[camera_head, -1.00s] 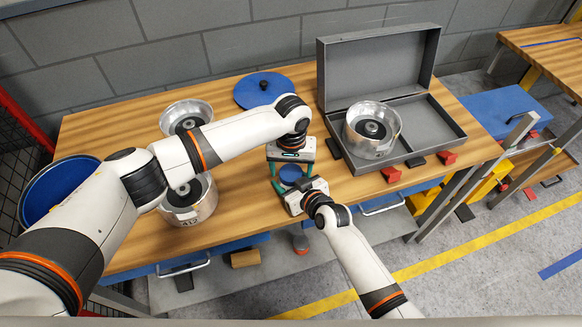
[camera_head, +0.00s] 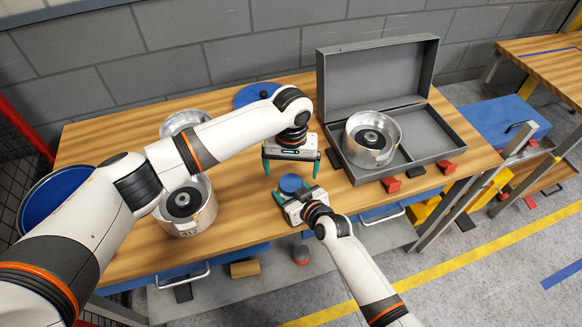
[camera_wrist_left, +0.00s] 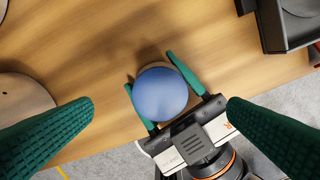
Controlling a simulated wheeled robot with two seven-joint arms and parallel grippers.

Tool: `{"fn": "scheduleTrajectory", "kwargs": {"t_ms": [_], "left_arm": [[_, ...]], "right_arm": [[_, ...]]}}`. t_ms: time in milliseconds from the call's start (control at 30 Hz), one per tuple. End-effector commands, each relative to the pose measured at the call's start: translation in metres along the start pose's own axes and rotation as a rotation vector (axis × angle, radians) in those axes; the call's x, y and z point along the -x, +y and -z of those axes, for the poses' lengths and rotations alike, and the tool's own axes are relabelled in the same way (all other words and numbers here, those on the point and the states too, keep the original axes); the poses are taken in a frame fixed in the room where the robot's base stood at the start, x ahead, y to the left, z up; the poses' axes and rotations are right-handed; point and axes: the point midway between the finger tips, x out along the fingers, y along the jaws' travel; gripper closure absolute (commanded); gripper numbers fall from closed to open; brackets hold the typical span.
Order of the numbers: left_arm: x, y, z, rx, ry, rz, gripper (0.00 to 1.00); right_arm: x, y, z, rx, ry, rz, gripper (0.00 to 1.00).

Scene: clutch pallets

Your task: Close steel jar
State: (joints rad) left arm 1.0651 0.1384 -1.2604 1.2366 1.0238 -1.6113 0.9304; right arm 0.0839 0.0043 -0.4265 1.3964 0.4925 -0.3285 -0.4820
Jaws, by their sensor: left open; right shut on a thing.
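A small steel jar with a round blue lid (camera_head: 290,184) over its top is near the table's front edge. In the left wrist view the blue lid (camera_wrist_left: 160,94) covers almost all of the jar, with only a thin rim showing, so I cannot tell how firmly it sits. My right gripper (camera_head: 292,193) is shut on the jar, its fingers on either side; it also shows in the left wrist view (camera_wrist_left: 165,95). My left gripper (camera_head: 291,173) is open and empty above the jar, its fingers spread wide and apart from the lid.
Two steel pots, one of them at the front (camera_head: 186,205), stand to the left. A large blue lid (camera_head: 257,94) lies behind my left arm. An open grey case (camera_head: 440,135) holding a steel pot (camera_head: 371,139) stands right, with red blocks (camera_head: 391,185) before it.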

Motion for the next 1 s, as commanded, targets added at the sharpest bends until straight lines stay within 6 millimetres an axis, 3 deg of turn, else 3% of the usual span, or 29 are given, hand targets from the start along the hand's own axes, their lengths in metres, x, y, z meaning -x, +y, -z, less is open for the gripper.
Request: {"fn": "scheduleTrajectory", "kwargs": {"t_ms": [233, 367, 800, 1000], "left_arm": [[0.001, 0.0, 0.0, 0.0, 0.0, 0.0, 0.0], [0.011, 0.0, -0.001, -0.001, -0.002, 0.001, 0.0], [0.097, 0.0, 0.0, -0.001, -0.002, 0.001, 0.0], [0.117, 0.0, 0.0, 0.0, -0.001, 0.0, 0.0]], "right_arm": [[0.0, 0.0, 0.001, 0.0, 0.001, 0.0, 1.0], [0.0, 0.0, 0.001, 0.0, 0.001, 0.0, 1.0], [0.0, 0.0, 0.001, 0.0, 0.001, 0.0, 1.0], [0.0, 0.0, 0.001, 0.0, 0.001, 0.0, 1.0]]}}
